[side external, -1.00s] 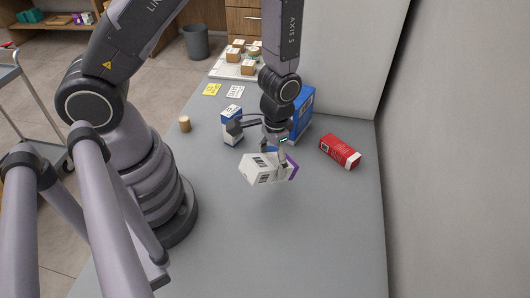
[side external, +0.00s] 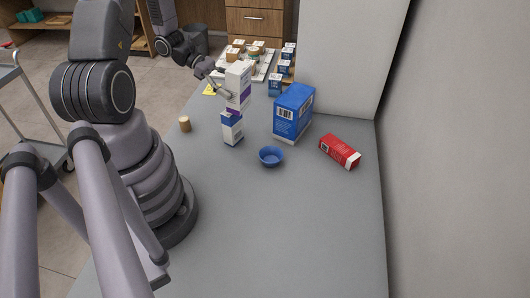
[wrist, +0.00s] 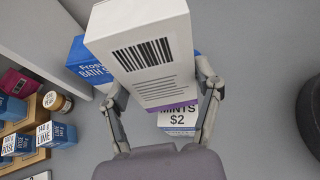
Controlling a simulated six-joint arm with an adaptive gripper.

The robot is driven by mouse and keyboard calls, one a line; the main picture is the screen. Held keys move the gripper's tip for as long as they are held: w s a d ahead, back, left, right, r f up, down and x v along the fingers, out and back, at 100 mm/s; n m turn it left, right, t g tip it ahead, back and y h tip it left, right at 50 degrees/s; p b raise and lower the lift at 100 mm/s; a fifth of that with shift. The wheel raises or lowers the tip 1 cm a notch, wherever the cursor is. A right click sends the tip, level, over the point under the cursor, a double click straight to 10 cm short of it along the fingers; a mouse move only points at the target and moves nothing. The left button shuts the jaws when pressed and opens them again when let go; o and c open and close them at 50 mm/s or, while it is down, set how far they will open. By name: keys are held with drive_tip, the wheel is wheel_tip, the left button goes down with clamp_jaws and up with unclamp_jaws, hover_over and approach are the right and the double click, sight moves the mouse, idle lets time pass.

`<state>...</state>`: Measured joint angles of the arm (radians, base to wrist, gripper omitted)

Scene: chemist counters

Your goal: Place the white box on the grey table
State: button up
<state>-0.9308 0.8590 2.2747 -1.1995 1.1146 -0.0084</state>
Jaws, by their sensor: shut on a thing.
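The white box (side external: 239,76), with a purple band near its lower end, is held upright in the side view. My gripper (side external: 222,90) is shut on it from the left. In the wrist view the box (wrist: 150,50) shows a barcode and a purple lower edge between the two fingers. The grey table (side external: 290,225) spreads below. In the side view the box overlaps a small blue-and-white box (side external: 232,129) standing on the table; I cannot tell the gap between them.
A blue box (side external: 293,112) stands right of centre, with a blue bowl (side external: 271,157) in front. A red box (side external: 340,151) lies at the right. A small wooden-coloured cylinder (side external: 184,124) stands at the left edge. Several small boxes are at the back. The front of the table is clear.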

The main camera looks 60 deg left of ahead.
drive_tip(key=w+a+f+n+t, duration=0.1)
drive_tip(key=w+a+f, duration=0.2)
drive_tip(key=w, duration=0.1)
drive_tip(key=w+a+f+t, duration=0.1)
drive_tip(key=w+a+f, duration=0.2)
drive_tip(key=w, duration=0.1)
drive_tip(key=w+a+f+n+y, duration=0.1)
drive_tip(key=w+a+f, duration=0.2)
drive_tip(key=w+a, duration=0.1)
drive_tip(key=shift+w+f+n+t, duration=0.1)
drive_tip(key=shift+n+t, duration=0.2)
drive_tip(key=shift+t, duration=0.1)
drive_tip(key=shift+f, duration=1.55)
drive_tip(key=shift+f, duration=0.1)
drive_tip(key=o, duration=1.2)
